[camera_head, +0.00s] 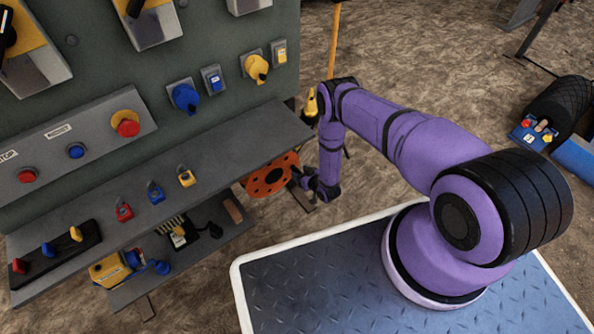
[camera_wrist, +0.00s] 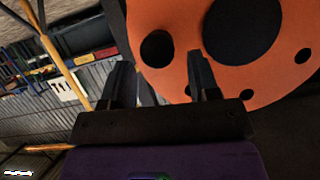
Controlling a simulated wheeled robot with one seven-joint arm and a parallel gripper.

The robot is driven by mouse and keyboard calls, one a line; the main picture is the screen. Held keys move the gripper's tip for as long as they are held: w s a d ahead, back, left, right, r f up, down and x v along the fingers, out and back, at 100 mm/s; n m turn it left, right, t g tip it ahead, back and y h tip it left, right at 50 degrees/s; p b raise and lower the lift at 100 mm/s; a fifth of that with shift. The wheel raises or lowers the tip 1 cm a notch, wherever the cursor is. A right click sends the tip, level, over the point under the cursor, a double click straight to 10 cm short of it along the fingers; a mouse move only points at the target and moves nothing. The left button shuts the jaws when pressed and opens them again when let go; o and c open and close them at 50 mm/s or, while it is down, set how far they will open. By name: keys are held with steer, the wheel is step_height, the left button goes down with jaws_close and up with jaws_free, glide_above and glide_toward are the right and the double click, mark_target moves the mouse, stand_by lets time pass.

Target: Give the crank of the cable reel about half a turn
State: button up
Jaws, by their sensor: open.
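The cable reel shows as an orange disc with dark holes (camera_head: 283,171), low at the right end of the bench. My gripper (camera_head: 299,177) is at its right edge, below the bench top. In the wrist view the orange disc (camera_wrist: 178,42) fills the upper right, with a large dark centre and several round holes. My gripper (camera_wrist: 160,82) is open there, with its two fingers apart. The right finger overlaps the disc in the picture and the left finger is just off its edge. I cannot make out the crank, and whether anything touches is unclear.
A grey bench shelf (camera_head: 225,150) with small coloured switches lies left of my arm. A lower shelf (camera_head: 215,240) holds tools. The green panel (camera_head: 225,40) with knobs rises behind. A yellow pole (camera_head: 334,40) stands near my arm; the wrist view also shows a yellow pole (camera_wrist: 65,68).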

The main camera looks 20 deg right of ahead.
steer(key=shift+x, duration=1.45)
jaws_close()
steer(key=shift+f, duration=0.1)
